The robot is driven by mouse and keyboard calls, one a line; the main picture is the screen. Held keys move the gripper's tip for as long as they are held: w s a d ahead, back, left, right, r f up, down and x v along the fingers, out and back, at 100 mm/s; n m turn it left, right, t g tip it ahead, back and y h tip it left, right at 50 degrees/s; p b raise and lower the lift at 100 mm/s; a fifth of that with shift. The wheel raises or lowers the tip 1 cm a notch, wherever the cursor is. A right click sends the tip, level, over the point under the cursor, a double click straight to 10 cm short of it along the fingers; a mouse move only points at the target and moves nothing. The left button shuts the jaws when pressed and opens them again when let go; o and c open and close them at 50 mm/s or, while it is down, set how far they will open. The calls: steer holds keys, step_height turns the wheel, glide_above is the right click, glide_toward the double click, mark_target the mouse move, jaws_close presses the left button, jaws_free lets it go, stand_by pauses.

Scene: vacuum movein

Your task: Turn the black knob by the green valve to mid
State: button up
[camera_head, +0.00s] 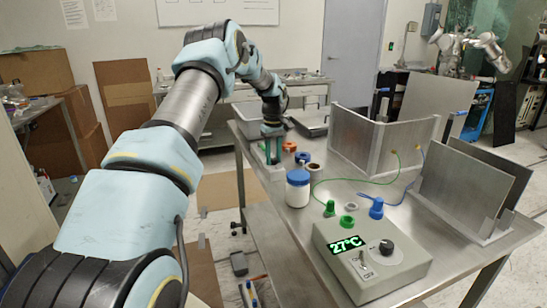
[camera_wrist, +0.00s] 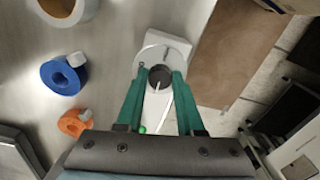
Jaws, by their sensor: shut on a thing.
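My gripper (camera_wrist: 161,80) has its two green fingers closed around a round black knob (camera_wrist: 160,77), one finger on each side. The knob sits on a pale round plate on a light base (camera_wrist: 180,50); a thin light mark shows on its top, its exact angle hard to read. A small green spot (camera_wrist: 142,130) shows between the fingers. In the head view my gripper (camera_head: 272,152) points down at the table's left edge and hides this knob. A different black knob (camera_head: 386,246) is on the grey box with the green 27°C display; a green valve-like piece (camera_head: 330,208) stands behind that box.
A blue-lidded white jar (camera_head: 298,190) stands nearby. Metal plates (camera_head: 465,188) stand at the right of the table.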

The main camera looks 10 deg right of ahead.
jaws_close()
steer(key=shift+m, duration=0.3)
steer(key=m, duration=0.2)
steer(key=shift+m, duration=0.4)
steer(key=m, duration=0.5)
steer(key=shift+b, duration=0.4)
steer(key=m, duration=0.9)
steer(key=shift+m, duration=0.3)
steer(key=o, duration=1)
jaws_free()
steer(key=shift+c, duration=0.2)
